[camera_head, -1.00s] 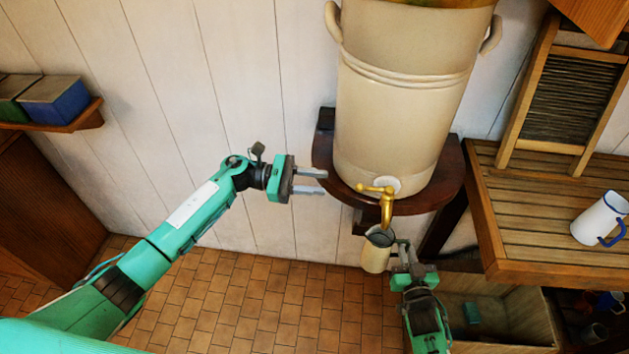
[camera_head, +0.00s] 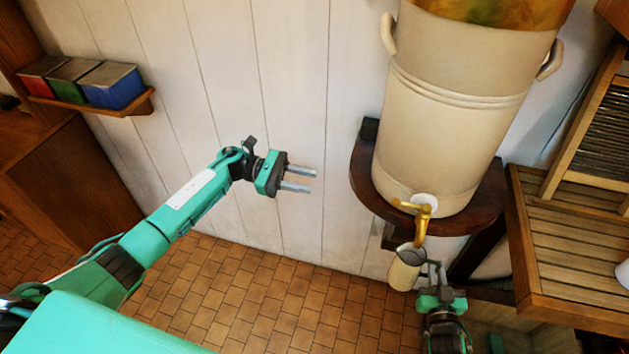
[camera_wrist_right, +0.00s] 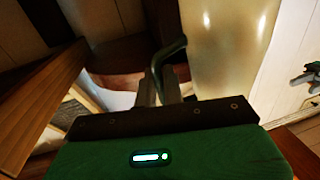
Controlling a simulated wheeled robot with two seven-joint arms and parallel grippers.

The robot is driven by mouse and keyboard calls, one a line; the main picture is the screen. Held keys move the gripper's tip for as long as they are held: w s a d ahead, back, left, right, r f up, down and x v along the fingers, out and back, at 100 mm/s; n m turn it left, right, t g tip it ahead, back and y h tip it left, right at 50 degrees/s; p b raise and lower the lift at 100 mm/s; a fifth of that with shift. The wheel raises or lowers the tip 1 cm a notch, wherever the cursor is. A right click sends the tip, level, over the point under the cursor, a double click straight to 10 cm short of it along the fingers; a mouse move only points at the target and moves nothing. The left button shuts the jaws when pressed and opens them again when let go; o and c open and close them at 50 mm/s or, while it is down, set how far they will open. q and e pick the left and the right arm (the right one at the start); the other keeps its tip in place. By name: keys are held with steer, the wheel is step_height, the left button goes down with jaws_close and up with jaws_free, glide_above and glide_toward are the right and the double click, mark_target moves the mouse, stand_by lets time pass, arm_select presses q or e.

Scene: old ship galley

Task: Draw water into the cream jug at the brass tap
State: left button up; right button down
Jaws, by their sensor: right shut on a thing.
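The cream jug (camera_head: 404,272) hangs upright or slightly tilted, its dark open mouth just under the spout of the brass tap (camera_head: 422,222). The tap sits low on the front of a big cream crock (camera_head: 450,120), its lever pointing left. I cannot tell whether water runs. My right gripper (camera_head: 432,270) is shut on the jug's handle from the right. In the right wrist view the jug's side (camera_wrist_right: 228,50) fills the upper right, its handle (camera_wrist_right: 168,55) between the fingers. My left gripper (camera_head: 303,180) is open and empty, left of the crock's shelf.
A dark wooden bracket shelf (camera_head: 475,222) carries the crock. A slatted wooden counter (camera_head: 570,260) stands to the right, with a white mug (camera_head: 622,273) at the picture's edge. Coloured tins (camera_head: 112,86) sit on a left wall shelf. The space between left gripper and crock is clear.

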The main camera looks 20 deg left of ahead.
steer(key=s+p, duration=0.2)
steer(key=s, duration=1)
stand_by(1.1)
stand_by(0.5)
